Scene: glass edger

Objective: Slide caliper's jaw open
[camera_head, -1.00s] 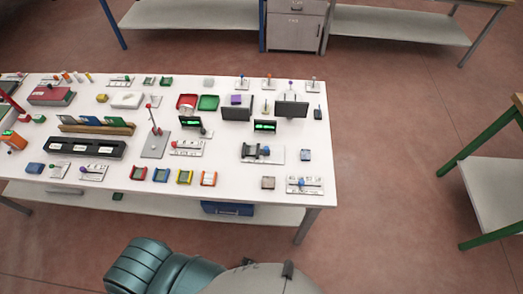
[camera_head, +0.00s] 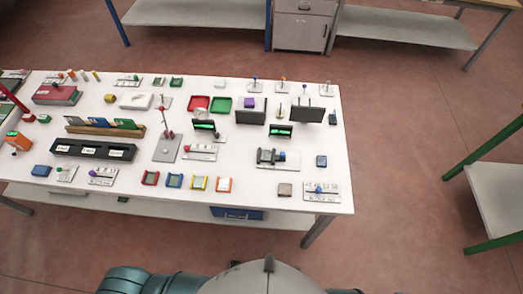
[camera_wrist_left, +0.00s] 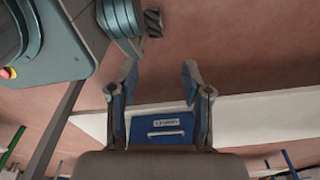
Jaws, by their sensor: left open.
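Beyond the fingers is a blue box (camera_wrist_left: 165,128) on a pale shelf. My right gripper is not in view.
The white table (camera_head: 240,183) is crowded with small fixtures. A slider plate (camera_head: 321,191) sits at its front right corner, beside a brown block (camera_head: 285,189). Another bench (camera_head: 500,195) stands at the right. Red floor between is clear.

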